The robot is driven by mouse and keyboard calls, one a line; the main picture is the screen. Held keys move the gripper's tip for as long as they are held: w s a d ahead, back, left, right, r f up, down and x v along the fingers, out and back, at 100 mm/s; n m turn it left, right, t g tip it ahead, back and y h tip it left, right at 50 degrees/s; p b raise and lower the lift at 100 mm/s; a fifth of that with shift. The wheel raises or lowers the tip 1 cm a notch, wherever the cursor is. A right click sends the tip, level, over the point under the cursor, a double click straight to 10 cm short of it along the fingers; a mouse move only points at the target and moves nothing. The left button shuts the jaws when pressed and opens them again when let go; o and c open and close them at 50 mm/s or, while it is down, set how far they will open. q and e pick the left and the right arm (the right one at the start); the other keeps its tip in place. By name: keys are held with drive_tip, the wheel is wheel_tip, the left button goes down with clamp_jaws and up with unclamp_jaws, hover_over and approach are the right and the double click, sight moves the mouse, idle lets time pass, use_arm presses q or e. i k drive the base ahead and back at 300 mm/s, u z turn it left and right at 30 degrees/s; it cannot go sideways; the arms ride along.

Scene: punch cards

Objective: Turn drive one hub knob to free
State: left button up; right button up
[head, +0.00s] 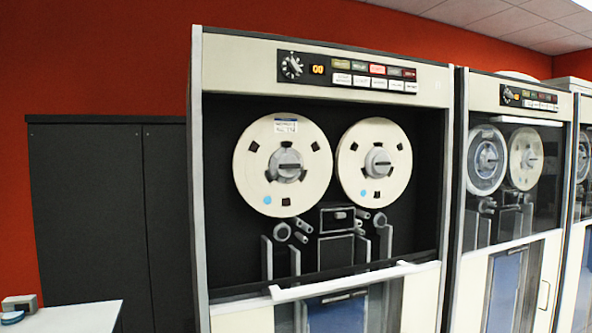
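The nearest tape drive (323,68) fills the middle of the head view. Two cream reels sit side by side in its dark bay. The left reel (256,190) has a white and blue label near its top and a grey hub knob (287,166) with a roughly level grip bar. The right reel (350,183) has a similar hub knob (377,163), its bar also close to level. No drive number is readable, and any free or lock marks are too small to read. Neither of my grippers is in view.
A white handle bar (340,283) crosses low below the reels; the bay above looks uncovered. A second drive (485,92) stands to the right, its handle bar high. A dark cabinet (90,220) stands left. A white tabletop (75,318) with small items is at lower left.

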sight(287, 165)
drive_tip(key=k, duration=0.85)
drive_tip(key=u, duration=0.5)
drive_tip(key=i, duration=1.75)
drive_tip(key=z, duration=0.55)
